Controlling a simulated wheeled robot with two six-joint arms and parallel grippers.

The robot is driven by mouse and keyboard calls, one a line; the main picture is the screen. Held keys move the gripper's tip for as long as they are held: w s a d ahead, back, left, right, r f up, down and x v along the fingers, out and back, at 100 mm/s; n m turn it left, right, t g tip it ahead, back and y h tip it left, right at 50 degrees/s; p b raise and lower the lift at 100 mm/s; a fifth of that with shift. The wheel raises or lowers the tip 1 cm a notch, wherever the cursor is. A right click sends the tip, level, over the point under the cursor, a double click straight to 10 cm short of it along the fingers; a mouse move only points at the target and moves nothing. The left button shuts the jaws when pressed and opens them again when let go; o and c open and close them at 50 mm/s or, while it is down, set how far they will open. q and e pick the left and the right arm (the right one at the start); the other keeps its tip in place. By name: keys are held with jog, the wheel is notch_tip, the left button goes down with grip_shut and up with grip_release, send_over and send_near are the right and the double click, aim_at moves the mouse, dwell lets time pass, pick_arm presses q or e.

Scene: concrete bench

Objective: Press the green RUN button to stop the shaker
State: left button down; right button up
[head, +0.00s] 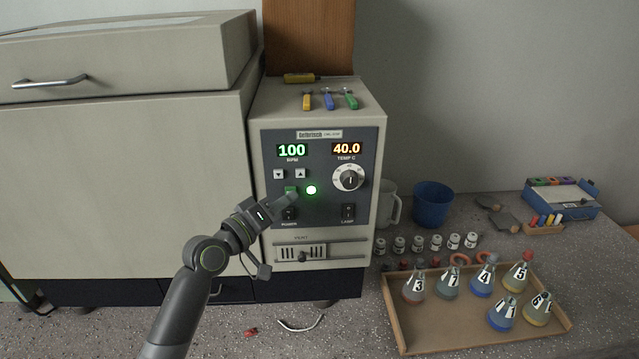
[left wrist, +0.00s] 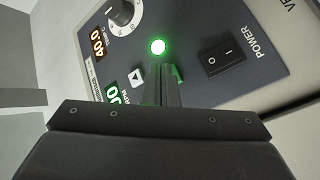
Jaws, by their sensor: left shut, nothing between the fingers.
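The shaker's control panel (head: 262,160) faces me, with a green RPM display (head: 292,150) reading 100 and an orange temperature display (head: 346,149) reading 40.0. The green RUN button (head: 290,189) is below the arrow keys, and a round green lamp (head: 311,190) beside it is lit. My left gripper (head: 284,200) is shut and empty, its tips at the button's lower edge. In the left wrist view the fingers cover most of the green button (left wrist: 178,75); I cannot tell whether they touch it. The lit lamp (left wrist: 158,46) shows beyond the tips. My right gripper is out of view.
A black power switch (head: 289,214) is just below the fingers, and a temperature knob (head: 349,179) and lamp switch (head: 348,213) are to the right. A wooden tray (head: 400,325) of numbered flasks, several small vials and a blue cup (head: 431,204) stand right of the unit.

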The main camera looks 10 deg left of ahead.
pick_arm(q)
jog(key=shift+w, duration=0.2)
dwell(0.4)
jog(key=shift+s, duration=0.55)
jog(key=shift+d, duration=0.1)
jog(key=s+d+p, duration=0.1)
jog(key=s+p, duration=0.1)
jog(key=s, duration=0.3)
jog(key=shift+s+d+p, duration=0.3)
jog(key=shift+s, duration=0.1)
